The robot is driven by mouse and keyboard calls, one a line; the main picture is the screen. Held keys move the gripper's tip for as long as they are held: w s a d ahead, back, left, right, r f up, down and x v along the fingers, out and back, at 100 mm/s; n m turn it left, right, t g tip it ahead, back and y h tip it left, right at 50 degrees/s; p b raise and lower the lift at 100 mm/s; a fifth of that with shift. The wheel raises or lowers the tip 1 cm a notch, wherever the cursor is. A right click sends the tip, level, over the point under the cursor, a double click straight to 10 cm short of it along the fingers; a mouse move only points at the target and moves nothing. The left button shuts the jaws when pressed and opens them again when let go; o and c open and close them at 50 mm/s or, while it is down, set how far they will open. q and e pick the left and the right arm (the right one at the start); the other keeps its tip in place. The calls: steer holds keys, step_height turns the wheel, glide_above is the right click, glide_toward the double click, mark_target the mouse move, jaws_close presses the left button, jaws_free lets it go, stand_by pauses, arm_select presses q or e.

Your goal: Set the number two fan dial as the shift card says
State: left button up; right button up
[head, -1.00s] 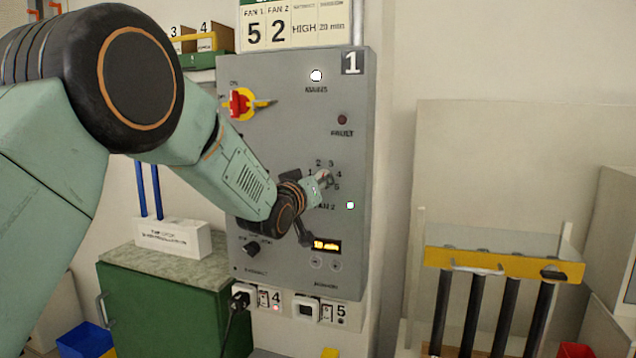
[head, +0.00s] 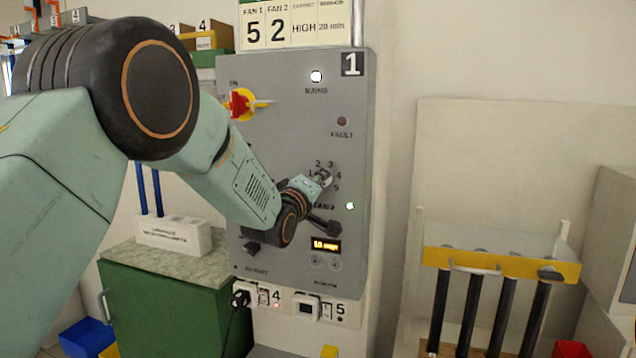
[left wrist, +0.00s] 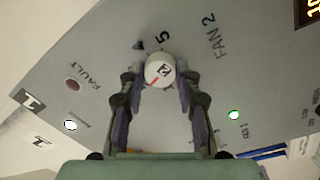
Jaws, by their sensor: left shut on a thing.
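The shift card (head: 294,24) above the grey panel reads FAN 1 5, FAN 2 2, HIGH and 20 min. The fan 2 dial (left wrist: 160,70) is a round pale knob with a red mark, pointing down-left in the left wrist view. My left gripper (head: 322,179) is shut on this dial, one finger on each side; the gripper also shows in the left wrist view (left wrist: 159,76). My fingers hide part of the scale, so I cannot tell the exact setting. My right gripper is out of view.
The grey panel (head: 290,130) carries a red and yellow switch (head: 240,103), a lit white lamp (head: 316,76), a lit green lamp (head: 350,206) and an orange display (head: 326,246). A rack with black rods (head: 500,264) stands right. A green cabinet (head: 165,310) stands below left.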

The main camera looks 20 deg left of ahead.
arm_select(q)
steer(key=shift+d+n, duration=0.1)
steer(key=shift+n, duration=0.5)
steer(key=o, duration=1.2)
steer(key=shift+w+f, duration=0.1)
steer(key=shift+w, duration=0.05)
steer(key=shift+c, duration=0.2)
steer(key=shift+s, duration=0.2)
steer(key=s+a, duration=0.1)
steer(key=s, duration=1.1)
steer(key=shift+f, duration=0.2)
